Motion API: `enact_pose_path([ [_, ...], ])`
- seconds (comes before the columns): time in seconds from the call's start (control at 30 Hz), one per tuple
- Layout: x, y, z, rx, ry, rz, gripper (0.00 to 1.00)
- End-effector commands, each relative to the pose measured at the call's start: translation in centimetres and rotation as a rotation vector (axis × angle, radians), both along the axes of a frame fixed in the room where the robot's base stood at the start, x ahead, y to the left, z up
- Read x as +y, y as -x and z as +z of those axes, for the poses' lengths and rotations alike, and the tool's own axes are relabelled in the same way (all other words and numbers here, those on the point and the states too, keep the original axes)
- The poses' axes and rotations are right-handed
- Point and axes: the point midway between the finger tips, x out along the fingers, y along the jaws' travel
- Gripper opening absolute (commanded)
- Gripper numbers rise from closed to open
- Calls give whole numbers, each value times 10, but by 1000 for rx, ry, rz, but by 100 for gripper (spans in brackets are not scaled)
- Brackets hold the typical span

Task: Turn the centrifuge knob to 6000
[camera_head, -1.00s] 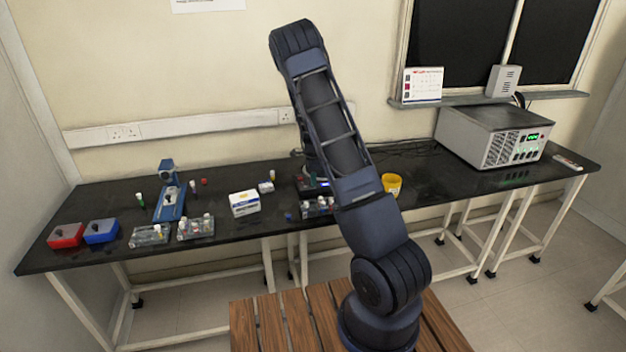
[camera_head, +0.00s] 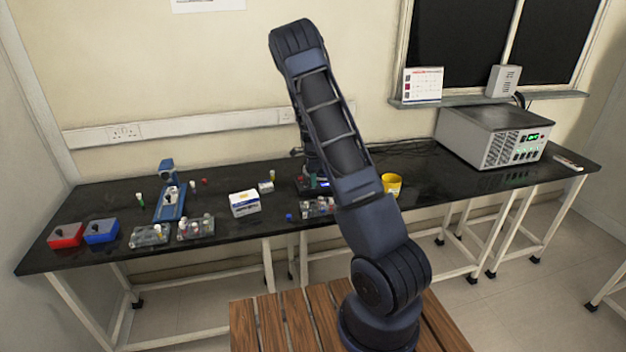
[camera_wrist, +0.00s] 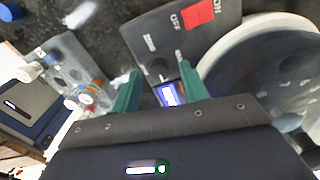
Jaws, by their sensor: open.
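The centrifuge is a dark unit with a round, pale-rimmed bowl or lid (camera_wrist: 285,75) at right in the wrist view. Its panel (camera_wrist: 165,30) carries OFF and ON labels, a red switch and a lit blue display (camera_wrist: 169,95). A small dark knob (camera_wrist: 157,68) sits on the panel between my fingertips. My gripper (camera_wrist: 158,70) is open, with one green finger on each side of the knob. I cannot tell whether they touch it. The display's digits are not readable. In the head view the centrifuge (camera_head: 318,184) is partly hidden behind my arm.
A rack with tubes (camera_wrist: 75,80) stands close left of my gripper in the wrist view. In the head view, a yellow cup (camera_head: 392,184) is right of my arm and a white box (camera_head: 244,203) left. A large grey instrument (camera_head: 492,138) stands far right.

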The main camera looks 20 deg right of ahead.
Motion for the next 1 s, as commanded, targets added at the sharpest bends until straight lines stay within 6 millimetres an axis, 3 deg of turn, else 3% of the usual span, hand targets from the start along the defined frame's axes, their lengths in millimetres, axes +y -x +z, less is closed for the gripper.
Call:
enact_pose_path([
  [0.6,0,-1,94,-3,-1,1,44],
  [1.0,0,0,105,0,0,0,44],
])
